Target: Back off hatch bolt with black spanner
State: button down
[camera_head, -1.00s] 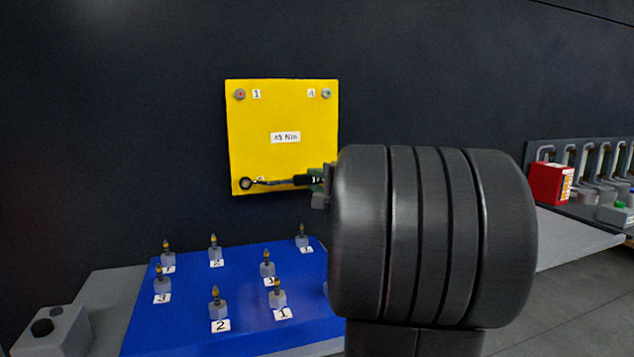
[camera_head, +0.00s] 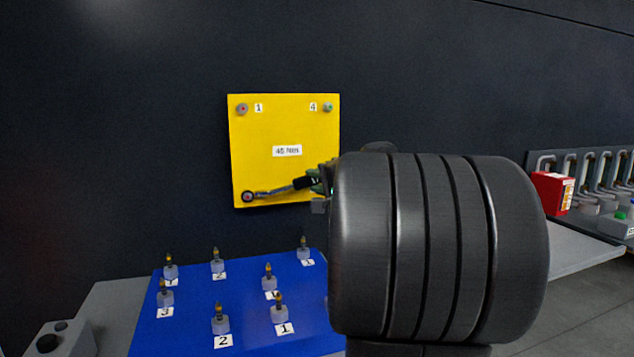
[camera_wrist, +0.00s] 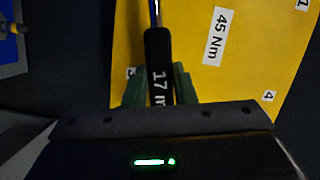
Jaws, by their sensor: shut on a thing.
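The yellow hatch (camera_head: 285,125) is fixed on the dark wall, with a "45 Nm" label and bolts at its top corners, marked 1 (camera_head: 242,109) and 4 (camera_head: 328,107). The black spanner (camera_head: 290,186) has its ring end around the lower-left bolt (camera_head: 248,197), its handle rising slightly to the right. In the wrist view my gripper (camera_wrist: 155,90), with green fingers, is shut on the black handle (camera_wrist: 158,60), which reads "17 m". The lower-right corner of the hatch is hidden behind my arm in the head view.
Below the hatch a blue mat (camera_head: 190,325) carries several upright numbered fittings. A grey block (camera_head: 62,340) stands at the lower left. At the right, a red box (camera_head: 550,192) stands by a rack of several tools (camera_head: 590,175). The wall around the hatch is bare.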

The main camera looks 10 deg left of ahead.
jog(key=shift+s+a+r+n+h+p, duration=0.2)
jog(key=shift+r+n+p, duration=0.3)
jog(key=shift+r, duration=0.25)
jog(key=shift+s+a+r+n+h+p, duration=0.1)
jog(key=shift+a+r+n+p, duration=0.1)
jog(key=shift+r+n+p, duration=0.4)
jog(key=shift+r, duration=0.15)
jog(key=shift+s+a+r+p, duration=0.1)
jog(key=shift+a+r+p, duration=0.15)
jog(key=shift+r+p, duration=0.25)
jog(key=shift+s+a+r+n+h+p, duration=0.2)
jog(key=shift+a+r+n+h+p, duration=0.15)
jog(key=shift+r+n+p, duration=0.4)
jog(key=shift+s+a+r+n+p, duration=0.15)
jog(key=shift+a+r+n+p, duration=0.1)
jog(key=shift+r+p, duration=0.2)
jog(key=shift+f, duration=0.1)
jog(key=shift+d+f+b, duration=0.1)
jog(key=shift+f+b, duration=0.2)
jog(key=shift+b, duration=0.35)
